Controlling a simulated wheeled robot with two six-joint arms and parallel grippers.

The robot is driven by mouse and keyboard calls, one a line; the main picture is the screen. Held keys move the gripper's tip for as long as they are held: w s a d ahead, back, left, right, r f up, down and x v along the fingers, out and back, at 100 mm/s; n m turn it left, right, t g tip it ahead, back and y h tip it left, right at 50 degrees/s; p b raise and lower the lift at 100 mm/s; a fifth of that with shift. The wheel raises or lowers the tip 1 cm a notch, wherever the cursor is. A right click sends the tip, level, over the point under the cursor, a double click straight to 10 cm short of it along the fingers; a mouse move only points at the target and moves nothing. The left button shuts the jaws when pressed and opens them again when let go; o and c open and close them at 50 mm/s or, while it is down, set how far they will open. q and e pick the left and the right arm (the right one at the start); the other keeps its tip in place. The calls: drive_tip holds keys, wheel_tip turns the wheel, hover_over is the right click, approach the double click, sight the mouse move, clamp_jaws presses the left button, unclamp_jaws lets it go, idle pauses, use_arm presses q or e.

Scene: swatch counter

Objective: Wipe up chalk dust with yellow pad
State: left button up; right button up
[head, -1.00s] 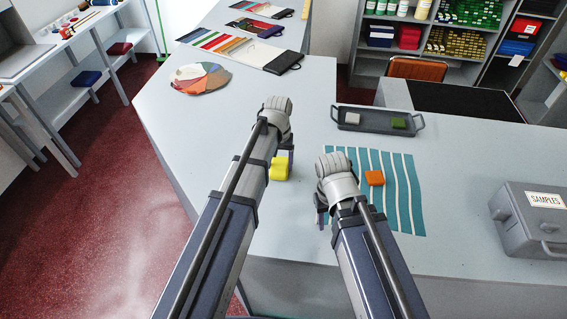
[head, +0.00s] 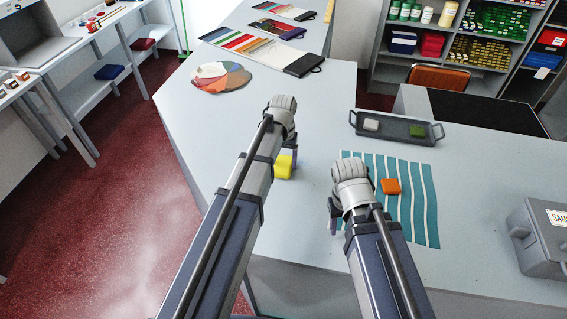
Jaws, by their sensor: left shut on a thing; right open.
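The yellow pad (head: 284,168) is at the counter, left of the blue-and-white striped sheet. My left gripper (head: 290,150) is shut on it; the wrist and forearm hide most of the fingers. I cannot tell whether the pad touches the counter top. My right gripper (head: 335,214) is open at the left edge of the striped sheet, its fingers partly hidden by its wrist. I cannot make out chalk dust clearly on the pale counter (head: 230,125); my arms cover part of it.
An orange pad (head: 390,186) lies on the striped sheet (head: 420,205), right of my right gripper. Behind is a grey tray (head: 393,129) with a white block (head: 371,125) and a green block (head: 417,131). A grey samples case (head: 540,240) stands at right. A colour wheel (head: 220,77) lies at back left.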

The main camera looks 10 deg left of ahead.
sight(308, 170)
use_arm(q)
drive_tip(key=shift+w, duration=0.65)
drive_tip(key=shift+d, duration=0.15)
drive_tip(key=shift+s+d+f, duration=0.1)
drive_tip(key=shift+s+d, duration=0.05)
drive_tip(key=shift+d, duration=1.7)
use_arm(e)
drive_tip(key=shift+s+f, duration=0.1)
use_arm(q)
drive_tip(key=shift+d, duration=0.15)
drive_tip(key=shift+d, duration=1.8)
